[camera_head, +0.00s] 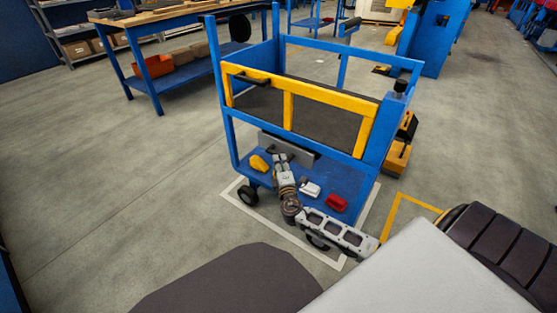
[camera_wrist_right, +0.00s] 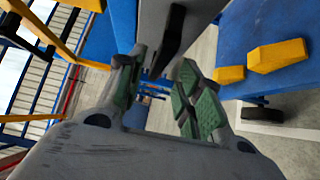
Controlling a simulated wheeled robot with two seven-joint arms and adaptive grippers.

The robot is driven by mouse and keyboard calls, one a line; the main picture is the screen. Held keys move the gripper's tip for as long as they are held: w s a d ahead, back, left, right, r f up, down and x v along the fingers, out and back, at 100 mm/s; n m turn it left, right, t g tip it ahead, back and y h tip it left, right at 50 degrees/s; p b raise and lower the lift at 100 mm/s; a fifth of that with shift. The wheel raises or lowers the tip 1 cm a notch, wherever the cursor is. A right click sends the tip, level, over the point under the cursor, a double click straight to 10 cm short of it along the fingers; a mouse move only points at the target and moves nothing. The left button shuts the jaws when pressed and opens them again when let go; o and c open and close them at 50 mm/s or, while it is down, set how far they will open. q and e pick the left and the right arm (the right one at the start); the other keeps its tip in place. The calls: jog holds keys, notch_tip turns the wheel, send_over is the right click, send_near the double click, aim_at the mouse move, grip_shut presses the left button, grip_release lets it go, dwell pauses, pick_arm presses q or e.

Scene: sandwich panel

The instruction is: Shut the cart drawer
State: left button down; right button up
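The blue cart (camera_head: 232,145) stands in the middle of the head view. Its grey drawer front (camera_head: 302,149) shows below the yellow rail and appears to stand out from the frame; how far I cannot tell. My right gripper (camera_head: 280,158) is at the drawer front, beside its dark handle. In the right wrist view, the right gripper (camera_wrist_right: 160,92) has its green-padded fingers apart. The dark handle (camera_wrist_right: 172,42) on the grey drawer front (camera_wrist_right: 196,14) lies just beyond and above the gap between the fingertips. My left gripper is out of view.
The cart's lower shelf (camera_head: 327,187) carries a yellow piece (camera_head: 260,164), a white piece (camera_head: 310,189) and a red piece (camera_head: 336,203). A wooden-topped workbench (camera_head: 160,14) stands at the back left. The floor left of the cart is clear.

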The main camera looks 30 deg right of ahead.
jog(key=shift+b+x, duration=0.4)
jog(key=shift+x, duration=1.5)
grip_shut()
